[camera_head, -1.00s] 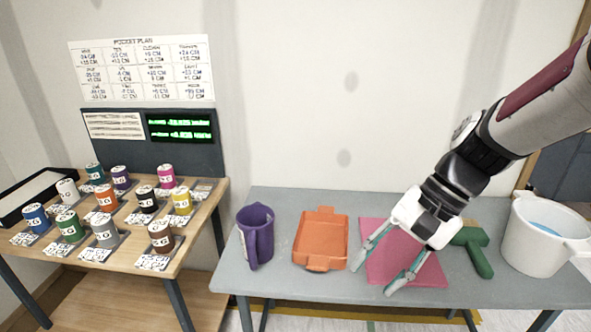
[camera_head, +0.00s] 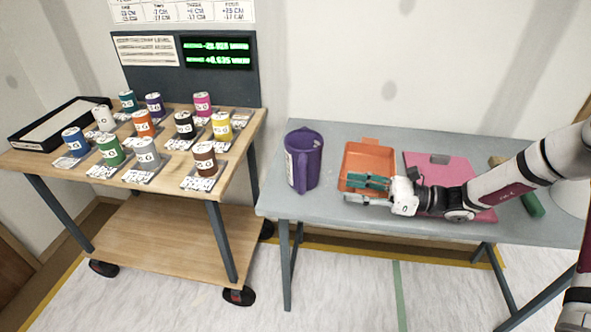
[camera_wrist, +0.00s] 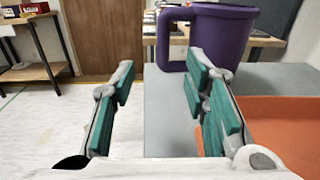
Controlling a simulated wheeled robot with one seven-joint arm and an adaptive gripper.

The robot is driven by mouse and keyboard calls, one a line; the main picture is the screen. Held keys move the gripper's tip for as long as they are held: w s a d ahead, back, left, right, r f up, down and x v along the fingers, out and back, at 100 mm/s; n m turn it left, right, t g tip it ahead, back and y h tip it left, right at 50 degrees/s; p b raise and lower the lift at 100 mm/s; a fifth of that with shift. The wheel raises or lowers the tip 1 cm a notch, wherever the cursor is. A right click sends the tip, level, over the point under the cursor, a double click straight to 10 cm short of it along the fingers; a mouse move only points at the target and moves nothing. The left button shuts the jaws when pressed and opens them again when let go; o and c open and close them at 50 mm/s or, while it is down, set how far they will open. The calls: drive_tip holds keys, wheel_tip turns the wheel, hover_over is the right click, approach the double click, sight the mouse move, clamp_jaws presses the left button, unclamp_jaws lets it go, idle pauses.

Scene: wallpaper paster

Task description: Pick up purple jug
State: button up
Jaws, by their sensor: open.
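The purple jug (camera_head: 304,160) stands upright on the grey table, left of the orange tray, in the head view. In the wrist view the jug (camera_wrist: 232,34) is ahead at the top, its handle on the left side. My gripper (camera_head: 350,187) is low over the front of the orange tray (camera_head: 369,155), pointing left toward the jug, a short way apart from it. In the wrist view its teal-padded fingers (camera_wrist: 160,95) are spread, with nothing between them. The jug's base is partly hidden behind the right finger there.
A pink sheet (camera_head: 428,164) lies under my arm on the grey table (camera_head: 345,130). A green tool (camera_head: 531,203) is at right. A wooden cart (camera_head: 235,150) with several labelled cans stands left, beyond a gap. The table left of the jug is clear.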

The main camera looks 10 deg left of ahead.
sight(301, 178)
drive_tip(key=shift+w+a+f, duration=0.15)
drive_tip(key=shift+a, duration=0.05)
drive_tip(key=a, duration=0.4)
drive_tip(key=w+a, duration=0.1)
drive_tip(key=a, duration=0.4)
drive_tip(key=w+a, duration=0.1)
drive_tip(key=a, duration=0.3)
drive_tip(key=shift+a, duration=0.2)
clamp_jaws()
